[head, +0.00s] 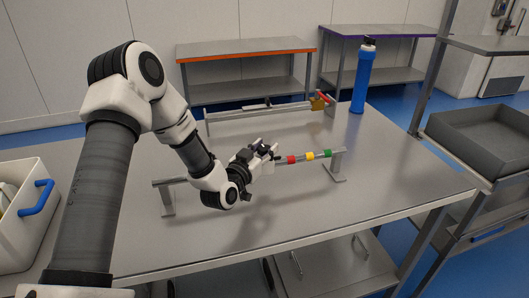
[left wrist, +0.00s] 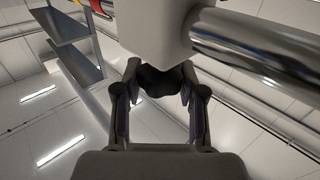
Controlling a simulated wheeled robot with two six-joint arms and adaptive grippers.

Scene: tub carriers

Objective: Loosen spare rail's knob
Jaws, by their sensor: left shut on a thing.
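The near rail (head: 300,160) is a metal bar on two posts with red, yellow and green bands on its right part. A pale block sits on it at my left gripper (head: 267,151). In the left wrist view the block (left wrist: 152,32) is on the shiny bar (left wrist: 250,50), and a dark knob (left wrist: 161,80) sticks out of it. My left gripper (left wrist: 160,104) is shut on this knob, one finger on each side. The far rail (head: 265,114) has a brass-coloured block (head: 317,104) with a red part at its right end. My right gripper is not in view.
Both rails stand on a grey metal table (head: 300,215). A blue bottle (head: 363,80) stands at the back right. A white bin (head: 27,215) with a blue handle is at the left. A dark tray (head: 480,140) is on the shelf at the right. The table's front right is clear.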

